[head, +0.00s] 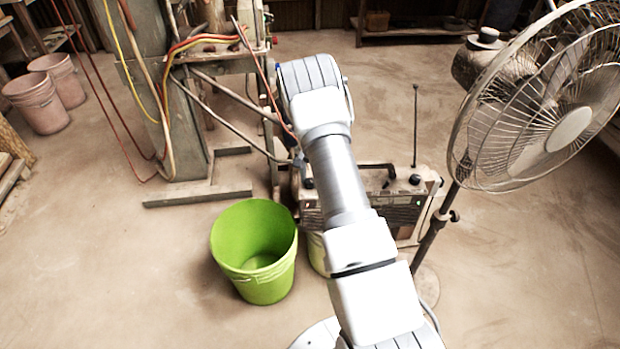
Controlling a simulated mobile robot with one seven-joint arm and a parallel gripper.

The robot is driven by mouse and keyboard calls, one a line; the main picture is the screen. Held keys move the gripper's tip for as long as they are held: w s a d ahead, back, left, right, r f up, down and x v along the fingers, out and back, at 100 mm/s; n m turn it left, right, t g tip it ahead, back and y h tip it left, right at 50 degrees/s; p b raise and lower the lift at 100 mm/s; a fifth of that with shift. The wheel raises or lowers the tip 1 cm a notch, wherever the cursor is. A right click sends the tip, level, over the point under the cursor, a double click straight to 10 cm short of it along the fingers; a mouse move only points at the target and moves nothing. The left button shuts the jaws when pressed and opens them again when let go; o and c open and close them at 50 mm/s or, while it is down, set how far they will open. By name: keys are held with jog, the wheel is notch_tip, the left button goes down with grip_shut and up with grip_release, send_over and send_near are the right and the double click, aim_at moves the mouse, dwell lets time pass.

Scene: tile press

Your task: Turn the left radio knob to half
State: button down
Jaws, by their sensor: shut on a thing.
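The radio (405,214) stands on the floor right of centre, behind my arm, with its middle hidden. Its left knob (307,183) is a small dark shape just left of my arm. A second dark knob (415,179) shows at the right on its top. My arm reaches forward and bends down at its far end. My gripper (299,162) is mostly hidden, with only a small grey part showing at the left knob. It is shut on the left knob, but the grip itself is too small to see. The knob's angle cannot be read.
A green bucket (228,246) stands just left of the radio, and another pale green container (317,254) is partly behind my arm. A standing fan (540,110) is close on the right. A machine with hoses (150,80) stands at back left. The floor at lower left is clear.

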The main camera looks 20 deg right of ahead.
jog(key=shift+m, duration=0.3)
jog(key=shift+c, duration=2.2)
grip_release()
notch_tip(320, 180, up, 18)
jog(key=p, duration=0.4)
jog(key=shift+f, duration=0.25)
